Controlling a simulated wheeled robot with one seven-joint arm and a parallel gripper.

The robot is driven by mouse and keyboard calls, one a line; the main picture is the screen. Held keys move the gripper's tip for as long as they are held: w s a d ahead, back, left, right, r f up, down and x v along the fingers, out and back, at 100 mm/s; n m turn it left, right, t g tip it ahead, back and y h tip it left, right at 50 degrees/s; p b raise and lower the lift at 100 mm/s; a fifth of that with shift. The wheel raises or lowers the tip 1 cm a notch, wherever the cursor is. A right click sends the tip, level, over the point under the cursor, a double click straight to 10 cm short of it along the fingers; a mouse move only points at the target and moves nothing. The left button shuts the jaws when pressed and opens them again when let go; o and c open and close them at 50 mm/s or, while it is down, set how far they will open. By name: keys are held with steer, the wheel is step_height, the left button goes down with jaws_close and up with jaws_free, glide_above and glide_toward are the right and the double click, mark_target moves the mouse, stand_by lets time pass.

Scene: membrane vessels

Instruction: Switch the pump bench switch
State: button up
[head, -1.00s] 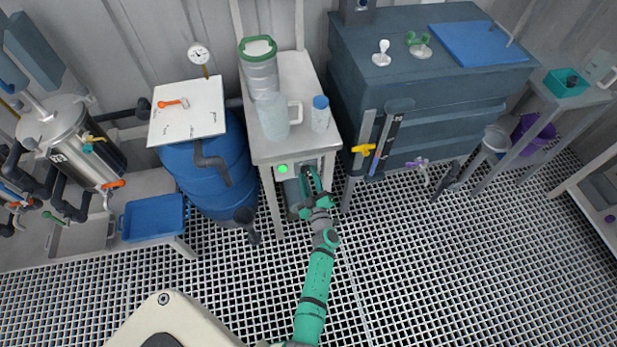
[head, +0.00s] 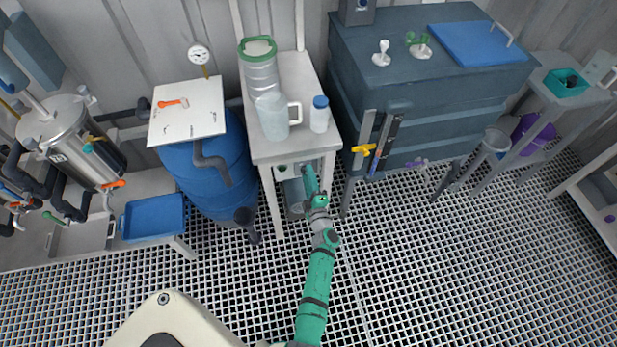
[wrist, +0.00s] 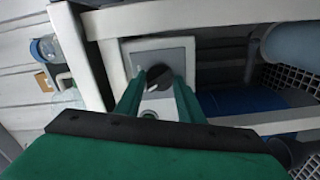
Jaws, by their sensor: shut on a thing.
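The pump bench (head: 263,151) is a narrow pale grey table at the back, left of the dark cabinet. Its switch has a dark round knob (wrist: 158,72) on a pale grey box (wrist: 175,49) under the bench top. My gripper (wrist: 160,84), with green fingers, is shut on the knob, one finger on each side. In the head view my gripper (head: 312,181) reaches under the bench's front edge and hides the knob. The small lamp (head: 281,168) at the bench front is unlit. A small round part (wrist: 149,114) sits below the knob.
A clear pitcher (head: 271,115), a white bottle with a blue cap (head: 319,115) and a green-lidded jar (head: 260,70) stand on the bench. A blue barrel (head: 208,185) is left, a dark cabinet (head: 440,100) right. The grated floor in front is open.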

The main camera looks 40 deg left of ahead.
steer(key=shift+s, duration=0.1)
stand_by(0.3)
steer(key=o, duration=1.1)
steer(key=shift+c, duration=0.2)
steer(key=v, duration=1)
steer(key=shift+d, duration=0.3)
steer(key=shift+s+d, duration=0.1)
steer(key=shift+s, duration=0.05)
